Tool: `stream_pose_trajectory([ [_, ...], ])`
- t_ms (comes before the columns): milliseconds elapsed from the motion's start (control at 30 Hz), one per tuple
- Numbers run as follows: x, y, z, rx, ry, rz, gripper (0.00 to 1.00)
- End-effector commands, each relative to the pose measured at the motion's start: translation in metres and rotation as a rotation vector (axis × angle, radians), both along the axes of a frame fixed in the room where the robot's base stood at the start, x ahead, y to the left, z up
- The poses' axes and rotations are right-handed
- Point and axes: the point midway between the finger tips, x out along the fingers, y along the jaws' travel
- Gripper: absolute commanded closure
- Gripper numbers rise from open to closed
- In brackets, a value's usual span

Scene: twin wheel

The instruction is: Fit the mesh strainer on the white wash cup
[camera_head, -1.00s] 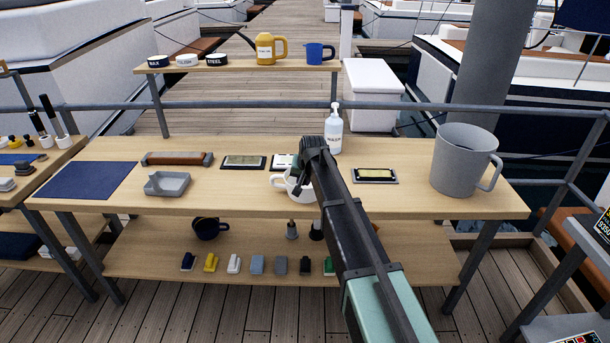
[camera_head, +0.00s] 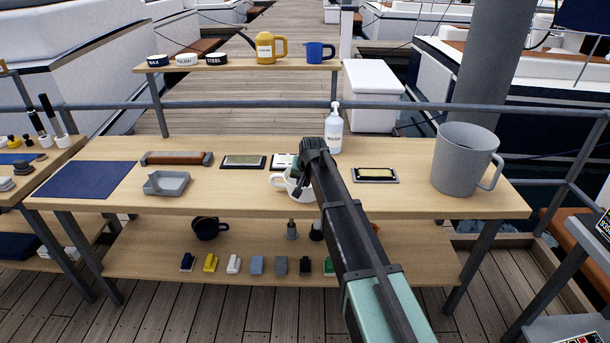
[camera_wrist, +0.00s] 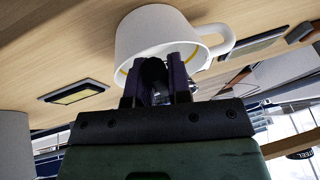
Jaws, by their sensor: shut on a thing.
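The white wash cup (camera_head: 279,182) stands upright on the middle of the bench, partly hidden behind my arm. In the wrist view the cup (camera_wrist: 140,32) shows its open mouth and its handle on the right. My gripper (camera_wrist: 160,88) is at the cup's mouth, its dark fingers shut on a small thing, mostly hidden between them. I take this for the mesh strainer; its mesh cannot be made out. A yellowish line shows inside the cup's rim. Whether the strainer touches or sits on the rim cannot be told. In the head view my gripper (camera_head: 303,178) is over the cup.
Framed stones (camera_head: 376,175) lie beside the cup, and a pump bottle (camera_head: 334,132) stands behind it. A large grey mug (camera_head: 462,162) is at right. A grey tray (camera_head: 166,184) and a blue mat (camera_head: 86,181) are at left. The bench front is mostly clear.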

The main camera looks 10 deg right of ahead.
Motion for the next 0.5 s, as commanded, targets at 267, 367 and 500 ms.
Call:
stream_pose_trajectory([
  [267, 0.0001, 0.0000, -0.0050, 0.000, 0.000, 0.000, 1.00],
  [367, -0.0001, 0.0000, -0.0065, 0.000, 0.000, 0.000, 1.00],
  [500, -0.0001, 0.0000, -0.0086, 0.000, 0.000, 0.000, 1.00],
])
